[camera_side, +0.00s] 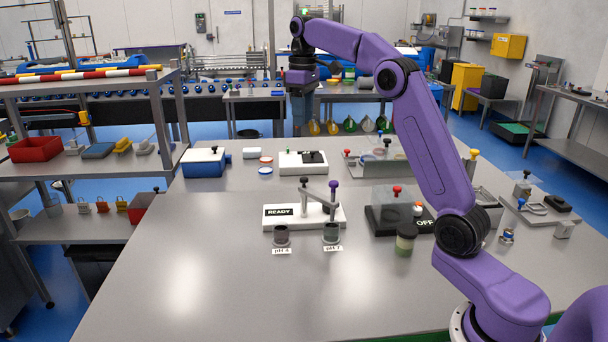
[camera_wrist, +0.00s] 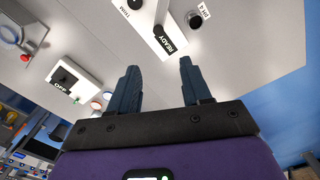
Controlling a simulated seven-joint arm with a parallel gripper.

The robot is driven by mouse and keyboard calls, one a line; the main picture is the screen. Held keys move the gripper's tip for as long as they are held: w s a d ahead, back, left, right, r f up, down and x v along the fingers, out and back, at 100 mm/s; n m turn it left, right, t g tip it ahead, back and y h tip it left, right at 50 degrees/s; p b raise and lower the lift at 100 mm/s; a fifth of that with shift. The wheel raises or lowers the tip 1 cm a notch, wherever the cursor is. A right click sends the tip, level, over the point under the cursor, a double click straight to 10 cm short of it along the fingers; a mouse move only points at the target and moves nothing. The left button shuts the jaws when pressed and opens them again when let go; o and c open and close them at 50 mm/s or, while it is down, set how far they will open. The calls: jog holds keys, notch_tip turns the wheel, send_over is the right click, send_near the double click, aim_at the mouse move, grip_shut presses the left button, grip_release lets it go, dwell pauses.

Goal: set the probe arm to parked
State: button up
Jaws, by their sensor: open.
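The probe stand has a white base (camera_side: 270,217) with a READY sign. The pH 4 cup (camera_side: 281,238) stands to the left. My gripper (camera_side: 301,118) is high beyond the stand, pointing down, empty. In the wrist view its fingers (camera_wrist: 158,82) are apart, with the READY base (camera_wrist: 165,40) past them; the probe arm is mostly cut off.
A dark block marked OFF (camera_side: 388,220) and a lidded jar (camera_side: 405,240) stand right of the probe stand. A blue box (camera_side: 205,163) and a white switch unit (camera_side: 295,168) are at the back. The table's front left (camera_side: 180,270) is clear.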

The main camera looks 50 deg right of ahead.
send_near(304, 178)
notch_tip(304, 178, down, 9)
jog(key=shift+r, duration=0.1)
dwell(0.7)
grip_shut()
